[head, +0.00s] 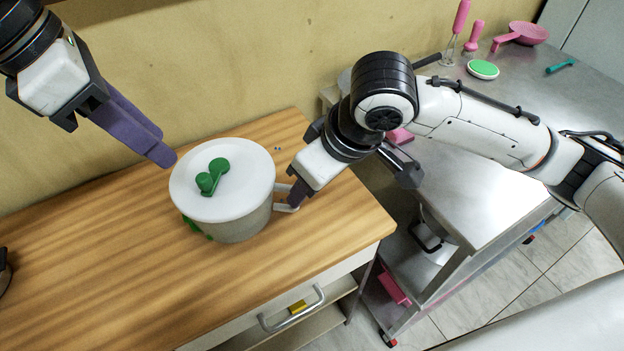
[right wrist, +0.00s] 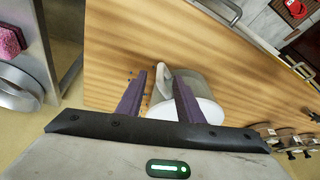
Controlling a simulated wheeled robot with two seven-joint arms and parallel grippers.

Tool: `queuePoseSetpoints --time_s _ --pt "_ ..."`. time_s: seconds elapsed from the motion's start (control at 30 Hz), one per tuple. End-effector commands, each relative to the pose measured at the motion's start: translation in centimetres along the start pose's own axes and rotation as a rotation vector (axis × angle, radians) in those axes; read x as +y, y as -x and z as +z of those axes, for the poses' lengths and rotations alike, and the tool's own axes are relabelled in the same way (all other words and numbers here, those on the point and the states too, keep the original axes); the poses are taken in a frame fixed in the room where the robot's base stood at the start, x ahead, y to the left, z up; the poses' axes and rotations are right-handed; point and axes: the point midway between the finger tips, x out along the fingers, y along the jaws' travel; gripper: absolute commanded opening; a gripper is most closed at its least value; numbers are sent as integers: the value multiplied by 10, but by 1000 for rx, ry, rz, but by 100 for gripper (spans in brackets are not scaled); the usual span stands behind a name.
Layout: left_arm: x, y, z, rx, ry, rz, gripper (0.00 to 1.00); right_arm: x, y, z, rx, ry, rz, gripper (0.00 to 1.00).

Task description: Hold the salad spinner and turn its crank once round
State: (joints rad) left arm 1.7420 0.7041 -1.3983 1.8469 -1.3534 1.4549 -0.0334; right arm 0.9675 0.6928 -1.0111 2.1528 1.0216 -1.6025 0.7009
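The salad spinner stands upright on the wooden counter, with a white lid (head: 236,170), a grey-white body (head: 243,227) and a green crank (head: 212,177) on top. Its side handle (head: 283,197) points right, toward my right gripper (head: 294,195). In the right wrist view the two purple fingers of my right gripper (right wrist: 158,98) are apart, with the handle (right wrist: 163,76) showing between them and the spinner body behind. My left gripper (head: 163,150) is above and left of the lid, apart from the crank. Its fingers overlap in view, so their gap is hidden.
The wooden counter (head: 90,250) is mostly clear left of the spinner. A drawer with a metal handle (head: 292,312) is below its front edge. A steel table (head: 480,150) at the right holds pink utensils, a pink pan (head: 528,33) and a green-topped oval item (head: 483,69).

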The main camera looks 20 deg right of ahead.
Motion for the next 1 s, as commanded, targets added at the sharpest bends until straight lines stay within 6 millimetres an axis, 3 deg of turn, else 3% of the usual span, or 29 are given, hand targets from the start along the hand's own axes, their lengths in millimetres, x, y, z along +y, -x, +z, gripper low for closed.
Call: queuePoseSetpoints --time_s 0.2,0.4,0.6,0.87,1.0 --pt "0 0 0 0 0 0 31 -1 -41 1 -4 -1 -3 33" --pt "0 0 0 0 0 0 31 -1 -69 1 -3 0 -3 33" --pt "0 0 0 0 0 0 31 -1 -81 1 -1 1 -2 33" --pt "0 0 0 0 0 0 31 -1 -82 1 -1 1 -3 33" --pt "0 0 0 0 0 0 31 -1 -81 0 -1 1 -3 10"
